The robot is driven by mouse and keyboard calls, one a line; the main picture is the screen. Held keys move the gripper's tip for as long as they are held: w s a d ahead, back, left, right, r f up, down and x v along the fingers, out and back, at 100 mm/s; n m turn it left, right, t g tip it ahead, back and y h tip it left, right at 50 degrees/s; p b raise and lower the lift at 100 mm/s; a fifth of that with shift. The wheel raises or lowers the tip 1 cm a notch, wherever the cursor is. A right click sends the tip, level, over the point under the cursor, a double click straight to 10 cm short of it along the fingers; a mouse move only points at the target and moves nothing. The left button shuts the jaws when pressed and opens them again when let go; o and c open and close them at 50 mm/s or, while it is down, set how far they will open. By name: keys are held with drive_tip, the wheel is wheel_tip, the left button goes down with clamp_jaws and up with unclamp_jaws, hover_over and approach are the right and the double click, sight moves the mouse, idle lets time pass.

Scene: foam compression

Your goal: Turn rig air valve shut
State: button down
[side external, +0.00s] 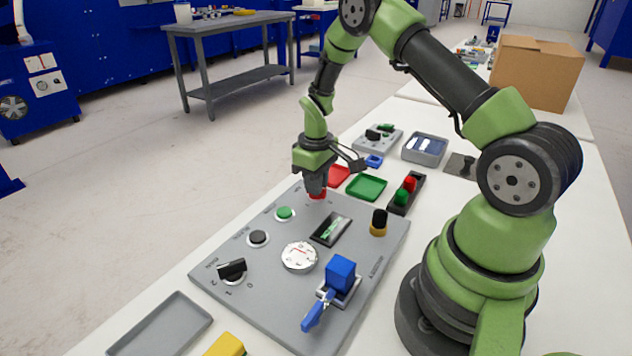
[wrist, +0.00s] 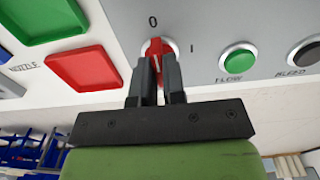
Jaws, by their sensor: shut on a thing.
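The red knob (side external: 318,196) is at the far end of the grey panel (side external: 262,300). In the wrist view the red knob (wrist: 154,47) sits between a 0 mark and an I mark, and its visible red handle stands roughly upright, toward the 0. My gripper (side external: 315,188) points down onto it from above. In the wrist view my gripper (wrist: 157,65) has its two dark fingers shut on the knob's sides. The fingers hide the lower part of the knob.
The panel also carries a green button (side external: 285,213), a black button (side external: 258,238), a round gauge (side external: 300,256), a black selector (side external: 232,268) and a blue block (side external: 340,273) by a blue-handled lever (side external: 316,312). Red (side external: 338,175) and green (side external: 366,187) trays lie just beyond.

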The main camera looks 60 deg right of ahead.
drive_tip(key=c, duration=1.2)
unclamp_jaws()
drive_tip(key=shift+r, duration=0.1)
wheel_tip(320, 180, up, 10)
drive_tip(key=s+a+r+m+t, duration=0.1)
drive_tip(key=s+a+r+t, duration=0.1)
drive_tip(key=s+a+r, duration=0.5)
drive_tip(key=s+a+r+m+t, duration=0.25)
drive_tip(key=a+r, duration=0.25)
drive_tip(key=r, duration=0.5)
drive_tip(key=s+a+t+y, duration=0.2)
drive_tip(key=s+a, duration=0.1)
drive_tip(key=s, duration=0.5)
drive_tip(key=shift+s+a+r+m+t, duration=0.15)
drive_tip(key=shift+s+r+m+t, duration=0.15)
drive_tip(key=shift+s+m+t, duration=0.05)
